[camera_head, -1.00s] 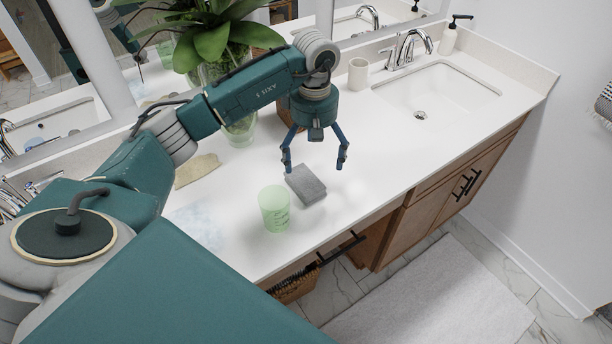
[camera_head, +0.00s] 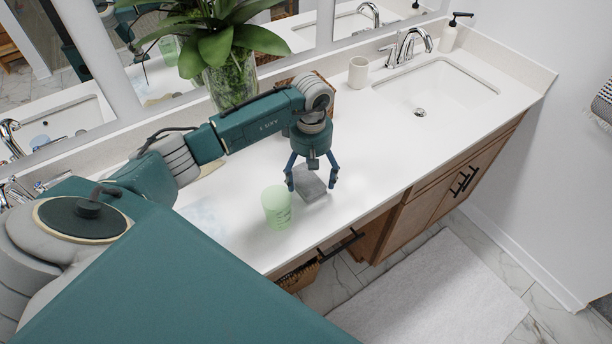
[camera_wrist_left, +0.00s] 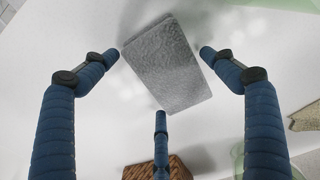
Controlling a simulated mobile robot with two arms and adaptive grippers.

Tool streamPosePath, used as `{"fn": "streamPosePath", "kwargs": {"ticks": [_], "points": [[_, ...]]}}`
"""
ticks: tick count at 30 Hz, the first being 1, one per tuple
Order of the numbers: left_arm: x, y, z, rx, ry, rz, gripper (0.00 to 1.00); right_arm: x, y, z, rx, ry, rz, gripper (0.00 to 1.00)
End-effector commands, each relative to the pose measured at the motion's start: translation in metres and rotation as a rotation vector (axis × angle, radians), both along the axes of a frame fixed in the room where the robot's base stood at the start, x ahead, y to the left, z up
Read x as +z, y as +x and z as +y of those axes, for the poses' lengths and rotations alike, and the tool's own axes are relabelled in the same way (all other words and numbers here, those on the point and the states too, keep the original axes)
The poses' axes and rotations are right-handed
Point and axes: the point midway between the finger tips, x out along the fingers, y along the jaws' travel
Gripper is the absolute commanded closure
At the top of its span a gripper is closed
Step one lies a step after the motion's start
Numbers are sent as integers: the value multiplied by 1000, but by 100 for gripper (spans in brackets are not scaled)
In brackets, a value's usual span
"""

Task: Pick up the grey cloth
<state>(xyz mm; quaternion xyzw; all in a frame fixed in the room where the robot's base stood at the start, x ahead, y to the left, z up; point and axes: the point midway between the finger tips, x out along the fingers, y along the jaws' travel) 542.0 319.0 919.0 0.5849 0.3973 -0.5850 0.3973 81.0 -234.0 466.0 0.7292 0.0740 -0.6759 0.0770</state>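The grey cloth (camera_head: 309,184) is a folded, flat rectangle lying on the white counter (camera_head: 360,200). It also shows in the left wrist view (camera_wrist_left: 168,62), lying between my spread fingers. My left gripper (camera_head: 312,186) is open and points down over the cloth. In the wrist view (camera_wrist_left: 162,55) its two upper fingertips lie on either side of the cloth, and the third finger is at its lower edge. I cannot tell whether any finger touches it. My right gripper is not in view.
A green cup (camera_head: 276,207) stands close to the left of the cloth. A plant in a glass vase (camera_head: 232,80), a wicker basket (camera_head: 322,97) and a white cup (camera_head: 358,72) stand behind. The sink (camera_head: 436,88) is at the right. Counter right of the cloth is clear.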

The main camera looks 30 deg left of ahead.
Motion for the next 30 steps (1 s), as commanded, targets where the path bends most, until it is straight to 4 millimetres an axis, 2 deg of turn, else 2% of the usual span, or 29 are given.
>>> {"fn": "streamPosePath", "kwargs": {"ticks": [1,4,15,20,25,30], "points": [[0,0,0,0,0,0,31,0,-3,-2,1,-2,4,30],[0,0,0,0,0,0,51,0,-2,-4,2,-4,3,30],[1,0,0,0,0,0,52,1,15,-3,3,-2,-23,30],[8,1,0,0,0,-1,52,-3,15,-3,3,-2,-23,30],[31,1,1,-1,1,-6,52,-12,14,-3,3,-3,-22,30],[76,3,1,-1,1,-10,52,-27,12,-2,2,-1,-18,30]]}}
